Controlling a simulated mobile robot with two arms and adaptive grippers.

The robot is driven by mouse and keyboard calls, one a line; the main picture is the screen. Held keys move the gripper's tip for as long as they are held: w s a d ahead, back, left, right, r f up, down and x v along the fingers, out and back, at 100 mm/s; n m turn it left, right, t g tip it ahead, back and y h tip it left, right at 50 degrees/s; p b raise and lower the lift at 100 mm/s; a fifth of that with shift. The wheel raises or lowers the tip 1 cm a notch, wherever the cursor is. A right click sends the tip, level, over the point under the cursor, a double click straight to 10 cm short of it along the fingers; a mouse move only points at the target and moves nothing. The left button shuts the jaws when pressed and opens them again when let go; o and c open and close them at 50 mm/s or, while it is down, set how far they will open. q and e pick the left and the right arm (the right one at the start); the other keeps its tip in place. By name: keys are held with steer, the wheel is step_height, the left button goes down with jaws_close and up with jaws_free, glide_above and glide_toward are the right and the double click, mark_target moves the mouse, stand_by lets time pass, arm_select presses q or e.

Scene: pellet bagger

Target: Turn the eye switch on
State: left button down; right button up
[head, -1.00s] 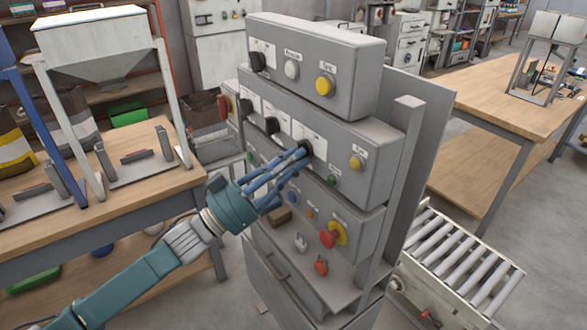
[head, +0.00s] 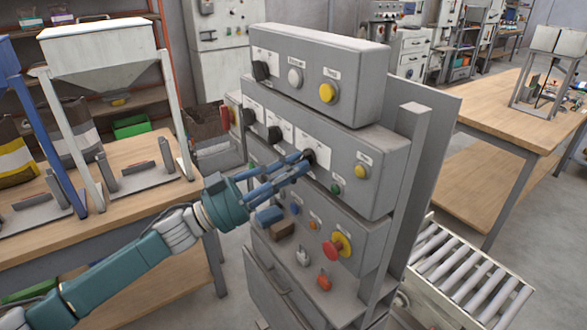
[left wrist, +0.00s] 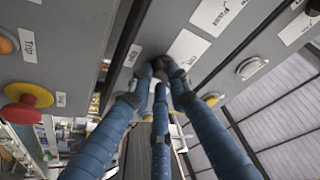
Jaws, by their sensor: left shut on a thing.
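The grey control panel (head: 352,150) stands in the middle of the head view, with stepped rows of knobs and buttons. My left gripper (head: 305,161) is at the rightmost black knob (head: 311,153) of the middle row, its blue fingers closed around it. In the left wrist view the three fingertips (left wrist: 163,72) meet on the dark knob (left wrist: 160,60), beside white label plates. The fingers partly hide the knob, so its pointing direction cannot be told. I cannot read which label names the eye switch. My right gripper is not in view.
A yellow button (head: 361,172) and a green button (head: 336,188) sit right of the fingers. A red emergency button (head: 333,248) protrudes below. Two other black knobs (head: 274,134) (head: 249,117) are to the left. A roller conveyor (head: 465,275) stands at the lower right.

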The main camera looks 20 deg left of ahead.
arm_select(q)
steer(key=c, duration=1.6)
jaws_free()
steer(key=shift+c, duration=0.2)
steer(key=v, duration=1.2)
